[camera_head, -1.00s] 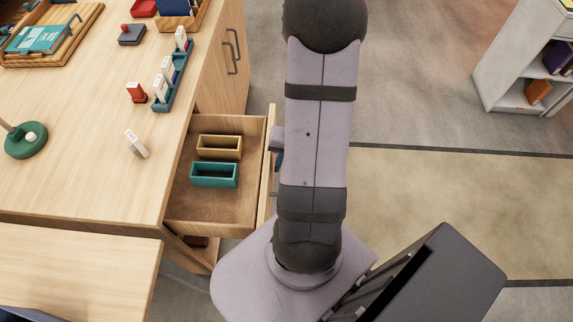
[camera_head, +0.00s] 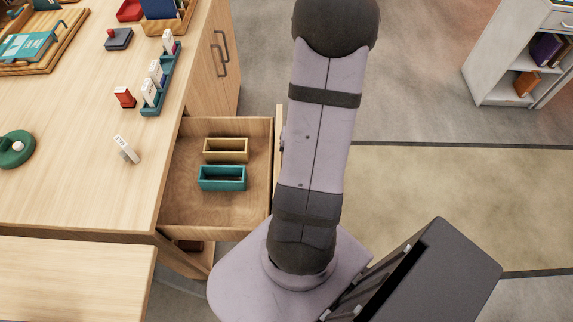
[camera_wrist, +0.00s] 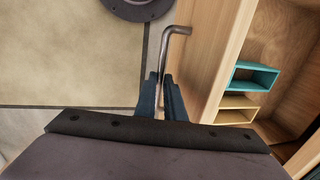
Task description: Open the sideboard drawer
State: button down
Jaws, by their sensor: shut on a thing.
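The sideboard drawer (camera_head: 205,207) is pulled well out of the wooden sideboard (camera_head: 90,185), and its inside is visible. A yellow box (camera_head: 226,144) and a teal box (camera_head: 222,178) sit in it. In the wrist view the drawer front (camera_wrist: 212,60) runs beside the metal bar handle (camera_wrist: 177,30). My gripper (camera_wrist: 163,82) is shut on the handle, with its blue fingers on either side of the bar. In the head view my arm hides the gripper and the handle.
Stamps, a teal rack (camera_head: 162,82) and a green round base (camera_head: 16,149) stand on the sideboard top. A closed cupboard door with handles (camera_head: 222,55) is beyond the drawer.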

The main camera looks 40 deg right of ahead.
jog(key=shift+d, duration=0.1)
jog(key=c, duration=1.8)
grip_release()
jog(key=shift+c, duration=0.2)
notch_tip(320, 180, up, 7)
jog(key=s+p, duration=0.1)
jog(key=shift+d+r, duration=0.15)
jog(key=shift+d, duration=0.3)
